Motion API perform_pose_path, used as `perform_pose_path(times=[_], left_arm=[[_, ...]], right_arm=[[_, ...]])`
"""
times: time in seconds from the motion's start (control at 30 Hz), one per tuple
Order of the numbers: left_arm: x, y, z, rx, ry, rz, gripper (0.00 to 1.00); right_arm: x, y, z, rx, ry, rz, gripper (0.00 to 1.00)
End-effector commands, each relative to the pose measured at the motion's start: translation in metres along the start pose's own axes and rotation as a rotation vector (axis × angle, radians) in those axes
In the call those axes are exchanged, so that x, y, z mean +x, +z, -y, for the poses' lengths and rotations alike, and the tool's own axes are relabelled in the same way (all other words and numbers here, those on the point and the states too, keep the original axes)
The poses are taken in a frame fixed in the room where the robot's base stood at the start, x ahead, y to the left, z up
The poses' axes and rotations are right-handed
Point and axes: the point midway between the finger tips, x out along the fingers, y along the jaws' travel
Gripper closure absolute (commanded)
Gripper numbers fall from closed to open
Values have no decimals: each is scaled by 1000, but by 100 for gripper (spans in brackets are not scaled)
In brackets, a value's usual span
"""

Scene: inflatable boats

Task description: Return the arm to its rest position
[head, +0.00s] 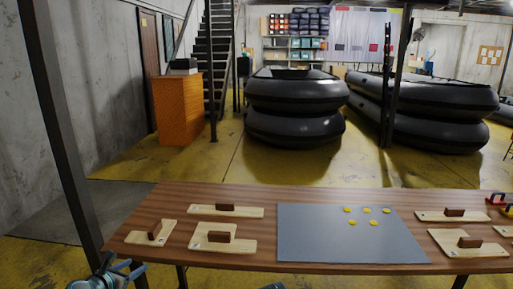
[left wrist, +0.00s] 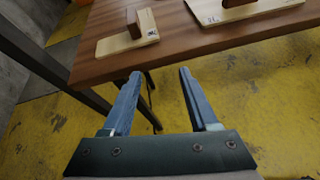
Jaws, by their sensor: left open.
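My left gripper (head: 125,267) is at the bottom left of the head view, low and in front of the table's near left edge. In the left wrist view its two blue fingers (left wrist: 159,76) are apart with nothing between them. They point toward the wooden table (left wrist: 170,47) from just off its edge, and yellow floor shows below.
The table (head: 190,260) holds pale boards with brown blocks (head: 152,238), a grey mat (head: 300,240) and several yellow discs (head: 352,222). A dark post (head: 62,130) stands close by the table's left end. Stacked black inflatable boats (head: 295,128) lie beyond.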

Motion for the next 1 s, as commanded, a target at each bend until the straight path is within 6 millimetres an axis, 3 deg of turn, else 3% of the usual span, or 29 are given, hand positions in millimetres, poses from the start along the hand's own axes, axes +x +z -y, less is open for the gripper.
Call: perform_pose_path(times=[0.27,0.47,0.57,0.7,0.8,1.0], left_arm=[[19,-6,62,305,-145,-76,40],[30,-20,133,692,-338,-139,40],[32,-33,181,971,-486,-163,40],[20,-60,254,1468,-773,-162,40],[5,-79,293,1807,-991,-130,40],[-27,-104,336,2296,-1360,-27,40]], right_arm=[[0,0,0,0,0,0,50],[0,0,0,0,0,0,50],[0,0,0,0,0,0,50],[0,0,0,0,0,0,50],[0,0,0,0,0,0,50],[0,0,0,0,0,0,50]])
